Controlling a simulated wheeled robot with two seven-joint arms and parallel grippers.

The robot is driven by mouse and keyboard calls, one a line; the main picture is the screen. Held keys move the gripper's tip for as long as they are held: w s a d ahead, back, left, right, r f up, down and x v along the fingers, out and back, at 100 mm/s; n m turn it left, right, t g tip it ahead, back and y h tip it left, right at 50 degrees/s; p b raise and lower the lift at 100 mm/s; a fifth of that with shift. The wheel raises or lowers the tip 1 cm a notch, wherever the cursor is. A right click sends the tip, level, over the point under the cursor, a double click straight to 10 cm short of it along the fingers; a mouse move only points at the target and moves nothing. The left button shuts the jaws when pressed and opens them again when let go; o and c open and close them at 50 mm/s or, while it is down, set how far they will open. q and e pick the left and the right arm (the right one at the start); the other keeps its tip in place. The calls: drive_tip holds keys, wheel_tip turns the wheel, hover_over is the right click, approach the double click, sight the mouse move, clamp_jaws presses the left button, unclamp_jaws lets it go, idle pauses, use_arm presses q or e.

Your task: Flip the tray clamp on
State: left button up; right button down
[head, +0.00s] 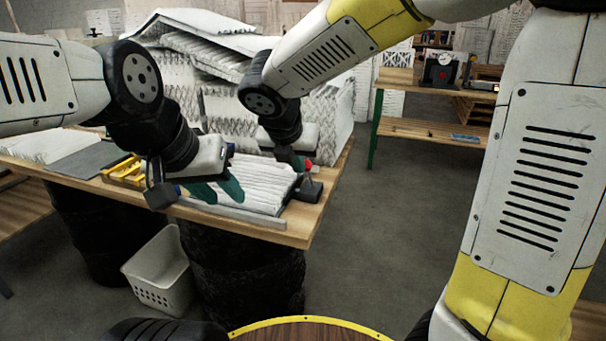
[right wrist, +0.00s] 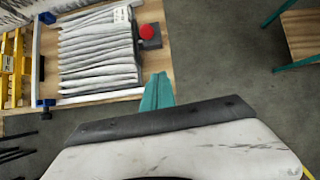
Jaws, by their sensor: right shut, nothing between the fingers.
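A pleated white filter (head: 250,184) lies in a shallow tray with a pale metal rail (head: 232,214) along its front. The clamp at its right end has a red knob (head: 308,164) and a dark block (head: 308,190). In the right wrist view, the red knob (right wrist: 146,32) sits over the dark block (right wrist: 151,43) beside the filter (right wrist: 98,55). My right gripper (right wrist: 157,92) is shut and empty, apart from the knob, near the tray's corner; its arm mostly hides it in the head view. My left gripper (head: 216,190) has its teal fingers spread, empty, over the filter's left end.
A yellow rack (head: 124,172) stands left of the tray on the wooden table (head: 318,212). Stacked filters (head: 225,105) fill the table's back. A white basket (head: 160,278) stands on the floor below. Open floor lies right of the table.

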drive_tip(key=shift+a+f+n, duration=0.1)
drive_tip(key=shift+a+n, duration=0.35)
drive_tip(key=shift+n, duration=0.05)
drive_tip(key=w+d+f, duration=0.2)
drive_tip(key=w+f, duration=0.4)
drive_tip(key=w, duration=0.3)
drive_tip(key=shift+w+f, duration=0.15)
drive_tip(key=shift+f, duration=0.15)
